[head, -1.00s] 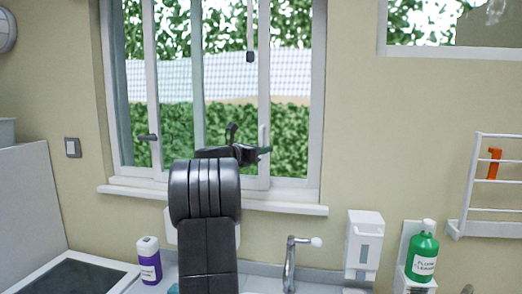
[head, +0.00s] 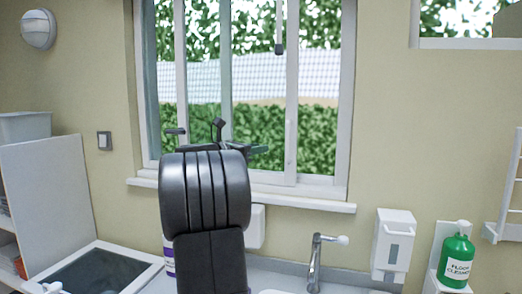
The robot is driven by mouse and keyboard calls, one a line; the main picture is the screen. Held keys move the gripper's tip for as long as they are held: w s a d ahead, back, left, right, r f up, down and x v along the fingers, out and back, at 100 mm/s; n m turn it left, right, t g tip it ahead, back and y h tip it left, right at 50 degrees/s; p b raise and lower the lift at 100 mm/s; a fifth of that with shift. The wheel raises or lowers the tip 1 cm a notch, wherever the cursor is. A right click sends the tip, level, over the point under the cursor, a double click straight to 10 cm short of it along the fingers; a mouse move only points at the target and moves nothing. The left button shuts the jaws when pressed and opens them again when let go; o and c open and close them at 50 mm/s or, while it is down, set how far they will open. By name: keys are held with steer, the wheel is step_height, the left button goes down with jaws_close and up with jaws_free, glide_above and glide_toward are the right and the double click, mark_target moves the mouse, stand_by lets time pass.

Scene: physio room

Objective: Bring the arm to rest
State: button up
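My arm rises from the bottom middle of the head view, in front of the window (head: 291,100). Its thick dark link covers most of what lies behind it. Dark parts of my gripper (head: 218,135) show just above that link, against the hedge outside. The fingers are too small and too hidden to tell whether they are open or shut, or whether they hold anything. A small dark green tip shows to the right of these parts.
The window sill (head: 310,203) runs behind my arm. Below are a tap (head: 315,262), a white dispenser (head: 393,245) and a green floor cleaner bottle (head: 457,258). A purple-labelled bottle (head: 169,262) is partly hidden by my arm. A white panel (head: 50,195) stands at left.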

mark_target(287, 143)
steer(key=p+x, duration=0.3)
steer(key=x, duration=1.1)
steer(key=shift+p, duration=0.35)
steer(key=shift+f, duration=0.1)
steer(key=shift+s+d, duration=0.25)
steer(key=shift+d, duration=0.1)
